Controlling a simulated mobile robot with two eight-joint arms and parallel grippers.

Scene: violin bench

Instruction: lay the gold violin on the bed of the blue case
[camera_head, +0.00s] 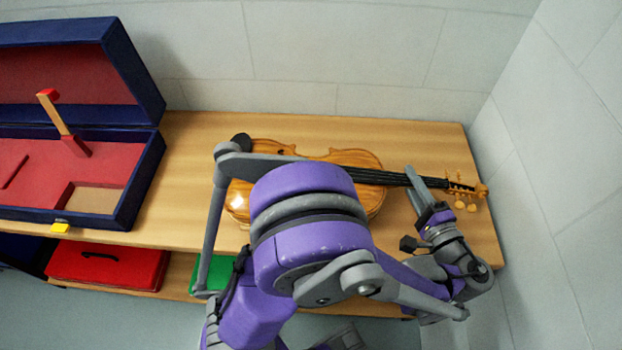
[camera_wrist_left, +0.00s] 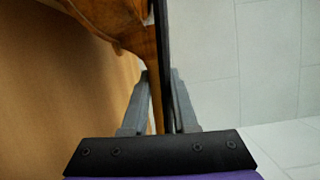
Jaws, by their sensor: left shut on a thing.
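The gold violin (camera_head: 350,160) lies on the wooden bench, its scroll towards the right and its body towards the left. My left gripper (camera_head: 424,186) is shut on the violin's neck, between the body and the pegs. In the left wrist view the two fingers (camera_wrist_left: 160,105) stand on either side of the neck (camera_wrist_left: 157,60). My purple arm hides much of the violin's body. The open blue case (camera_head: 148,180) stands at the left of the bench, with a red lining and an upright wooden support with a red top (camera_head: 60,120). My right gripper does not show.
The wooden bench (camera_head: 205,130) has a bare strip between the case and the violin. A red case (camera_head: 110,268) and a green thing (camera_head: 222,272) sit on the shelf below. Tiled walls close off the back and right.

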